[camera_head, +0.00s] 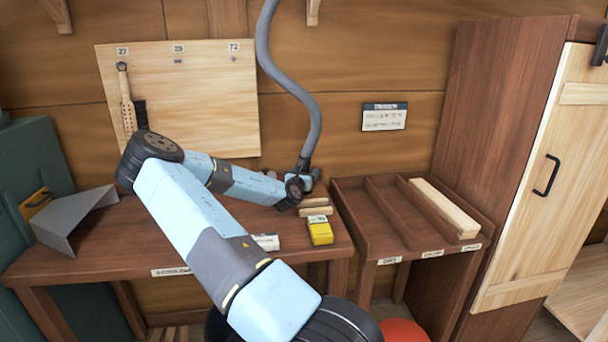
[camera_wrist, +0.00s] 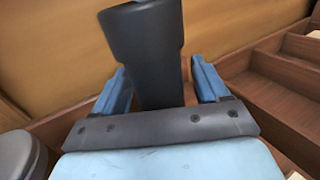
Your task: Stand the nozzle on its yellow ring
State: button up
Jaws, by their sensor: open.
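The nozzle (camera_wrist: 143,40) is a dark, wide-mouthed piece that stands up between my gripper's fingers in the wrist view. In the head view, a dark nozzle part (camera_head: 304,164) shows at the lower end of the grey hose (camera_head: 309,110). My gripper (camera_wrist: 158,68) is open, with one blue finger on each side of the nozzle. In the head view my gripper (camera_head: 308,182) is at the back right of the brown bench, mostly hidden by my wrist. I cannot make out a yellow ring in either view.
The bench (camera_head: 120,240) holds a grey angled sheet (camera_head: 75,215), a yellow box (camera_head: 320,231) and small wooden blocks (camera_head: 314,207). To the right is a divided tray table (camera_head: 395,215) with a pale plank (camera_head: 445,208). A tall cabinet (camera_head: 485,120) stands beyond. The bench's left middle is clear.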

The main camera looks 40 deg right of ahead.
jog(key=v, duration=1)
jog(key=shift+s+a, duration=0.25)
jog(key=shift+a, duration=0.05)
jog(key=shift+s+a, duration=0.35)
jog(key=shift+a, duration=0.15)
jog(key=shift+s, duration=0.1)
dwell(1.5)
